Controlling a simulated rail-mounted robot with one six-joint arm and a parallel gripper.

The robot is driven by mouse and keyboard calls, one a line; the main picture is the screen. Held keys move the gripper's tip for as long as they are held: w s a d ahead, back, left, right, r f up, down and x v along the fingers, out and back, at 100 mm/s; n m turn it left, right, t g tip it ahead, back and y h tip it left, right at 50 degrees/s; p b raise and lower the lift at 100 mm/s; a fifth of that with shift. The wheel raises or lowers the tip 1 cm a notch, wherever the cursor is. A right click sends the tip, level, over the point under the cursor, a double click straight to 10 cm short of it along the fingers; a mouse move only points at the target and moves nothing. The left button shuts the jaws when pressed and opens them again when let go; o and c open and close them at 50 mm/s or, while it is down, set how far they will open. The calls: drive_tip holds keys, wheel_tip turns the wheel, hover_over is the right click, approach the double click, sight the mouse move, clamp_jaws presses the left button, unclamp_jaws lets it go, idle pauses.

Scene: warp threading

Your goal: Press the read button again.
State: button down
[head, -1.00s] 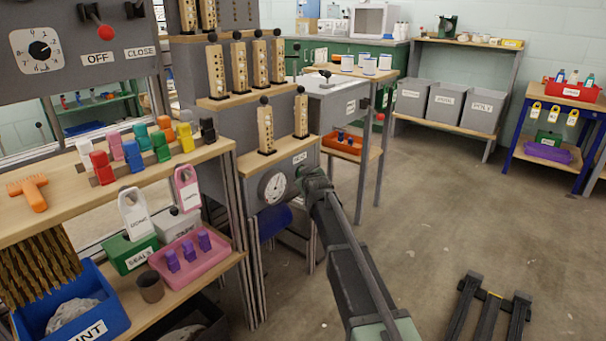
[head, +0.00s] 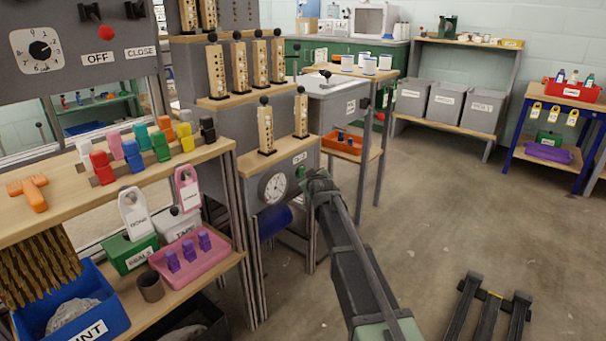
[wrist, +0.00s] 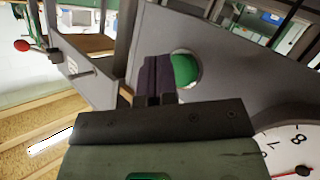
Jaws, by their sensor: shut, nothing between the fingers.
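The green read button (wrist: 185,68) sits in a round pale-rimmed hole in a grey panel in the wrist view. My gripper (wrist: 157,72) is shut and empty. Its dark fingertips cover the button's left edge; I cannot tell whether they touch it.
Wooden pegs with black knobs (head: 266,130) stand on the ledge above the box. A shelf with coloured clips (head: 130,155) and a pink tray (head: 188,252) is on the left. An orange tray (head: 343,146) is behind.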

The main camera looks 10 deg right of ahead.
drive_tip(key=shift+s+d, duration=1.75)
drive_tip(key=s+a+f+m+g+p, duration=0.1)
drive_tip(key=s+f+m+g+p, duration=0.3)
drive_tip(key=s, duration=0.6)
drive_tip(key=s+f+g, duration=0.2)
drive_tip(key=s+g, duration=0.3)
drive_tip(key=s, duration=0.6)
drive_tip(key=s+r+m+g+p, duration=0.25)
drive_tip(key=s+g+p, duration=0.25)
drive_tip(key=s, duration=1)
drive_tip(key=s+r+p, duration=0.6)
drive_tip(key=r+p, duration=0.1)
wheel_tip(320, 180, up, 34)
drive_tip(key=w+p, duration=0.2)
drive_tip(key=p, duration=3.1)
drive_tip(key=shift+a+n+g, duration=0.15)
drive_tip(key=shift+n+g, duration=0.15)
drive_tip(key=shift+n, duration=0.05)
